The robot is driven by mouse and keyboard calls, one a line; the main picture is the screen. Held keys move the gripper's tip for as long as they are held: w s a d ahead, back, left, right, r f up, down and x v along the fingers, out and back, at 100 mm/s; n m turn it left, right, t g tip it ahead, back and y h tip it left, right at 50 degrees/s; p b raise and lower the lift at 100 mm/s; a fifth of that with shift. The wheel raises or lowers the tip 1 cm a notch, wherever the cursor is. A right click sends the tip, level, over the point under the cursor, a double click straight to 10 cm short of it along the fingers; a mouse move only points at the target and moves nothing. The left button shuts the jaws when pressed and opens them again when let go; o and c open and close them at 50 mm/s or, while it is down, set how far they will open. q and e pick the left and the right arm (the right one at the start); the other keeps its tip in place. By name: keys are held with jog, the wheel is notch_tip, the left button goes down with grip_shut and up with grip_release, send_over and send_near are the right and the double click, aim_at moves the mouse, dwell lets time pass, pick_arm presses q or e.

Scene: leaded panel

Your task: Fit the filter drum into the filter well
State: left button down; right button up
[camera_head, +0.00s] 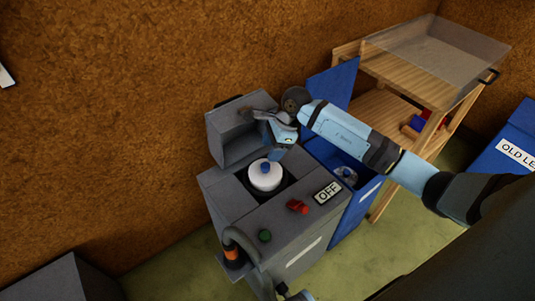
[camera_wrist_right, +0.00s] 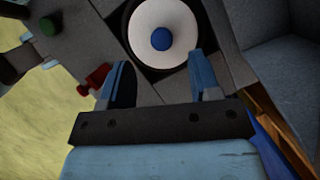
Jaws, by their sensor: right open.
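The filter drum (camera_head: 265,177) is a white round piece with a blue knob on top. It sits in the dark square opening of the filter well (camera_head: 243,190) in the grey machine's top. In the right wrist view the drum (camera_wrist_right: 163,32) shows from above, with a dark ring around it; how deep it sits I cannot tell. My right gripper (camera_head: 272,151) is just behind and above the drum. In the right wrist view its two fingers (camera_wrist_right: 163,82) are apart with nothing between them, short of the blue knob.
The grey lid (camera_head: 228,142) stands open behind the well. A red handle (camera_head: 298,206), a green button (camera_head: 265,236) and an OFF sign (camera_head: 328,192) are on the machine. A blue bin (camera_head: 345,213) with something inside stands right. A wooden shelf (camera_head: 392,58) is behind.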

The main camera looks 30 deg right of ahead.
jog(key=w+v, duration=0.1)
jog(key=v, duration=0.7)
jog(key=s+a+r+m+t+y, duration=0.1)
jog(key=s+a+m+t+y, duration=0.1)
jog(key=s+a+m+y, duration=0.25)
jog(key=s+a+r+m+t+y, duration=0.1)
jog(key=s+a+m+t+y, duration=0.1)
jog(key=a+m+y, duration=0.45)
jog(key=s+a+r+m+t+y, duration=0.1)
jog(key=s+a+m+t+y, duration=0.2)
jog(key=a, duration=0.5)
jog(key=s+d+f+m+t+h, duration=0.1)
jog(key=s+f+m+h, duration=0.6)
jog(key=m, duration=1)
jog(key=s+d+f+m+t+h, duration=0.2)
jog(key=s+f+m+h, duration=0.5)
jog(key=m, duration=1)
jog(key=shift+d+f+p, duration=0.3)
jog(key=shift+d+p, duration=0.05)
jog(key=shift+d, duration=0.1)
